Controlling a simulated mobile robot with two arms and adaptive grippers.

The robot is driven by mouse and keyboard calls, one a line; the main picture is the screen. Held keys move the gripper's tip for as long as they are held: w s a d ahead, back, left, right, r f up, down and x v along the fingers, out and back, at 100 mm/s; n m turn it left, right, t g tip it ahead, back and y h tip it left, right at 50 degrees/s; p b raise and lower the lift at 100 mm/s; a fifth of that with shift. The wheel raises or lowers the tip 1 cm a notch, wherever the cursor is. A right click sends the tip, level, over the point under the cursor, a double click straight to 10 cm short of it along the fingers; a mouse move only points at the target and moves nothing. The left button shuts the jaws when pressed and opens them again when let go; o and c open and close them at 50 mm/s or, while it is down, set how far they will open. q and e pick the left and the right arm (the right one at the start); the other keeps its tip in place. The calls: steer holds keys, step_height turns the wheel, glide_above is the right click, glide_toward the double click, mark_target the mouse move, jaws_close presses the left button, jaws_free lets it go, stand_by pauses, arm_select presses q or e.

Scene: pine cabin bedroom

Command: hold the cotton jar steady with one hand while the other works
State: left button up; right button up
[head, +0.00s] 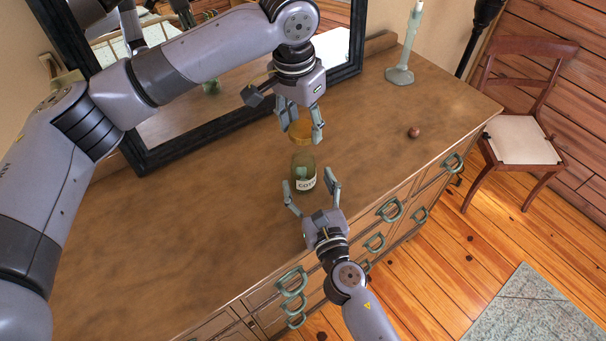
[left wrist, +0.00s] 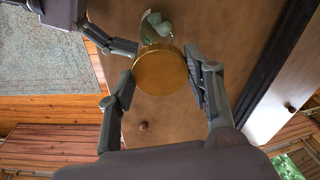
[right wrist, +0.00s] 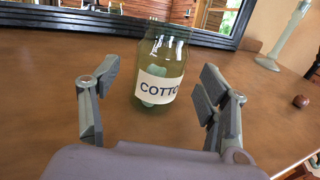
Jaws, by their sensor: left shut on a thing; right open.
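The cotton jar (head: 305,173) stands upright on the dresser top, green glass with a white label reading "COTTO" in the right wrist view (right wrist: 160,85).
The wooden dresser top (head: 220,215) is mostly clear. A black-framed mirror (head: 240,120) stands along the back. A small brown ball (head: 414,132) and a pale green candlestick (head: 400,75) are to the right. A chair (head: 520,140) stands beyond the dresser's right end.

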mark_target(307, 179)
steer(key=shift+x, duration=2.25)
steer(key=shift+c, duration=0.5)
jaws_close()
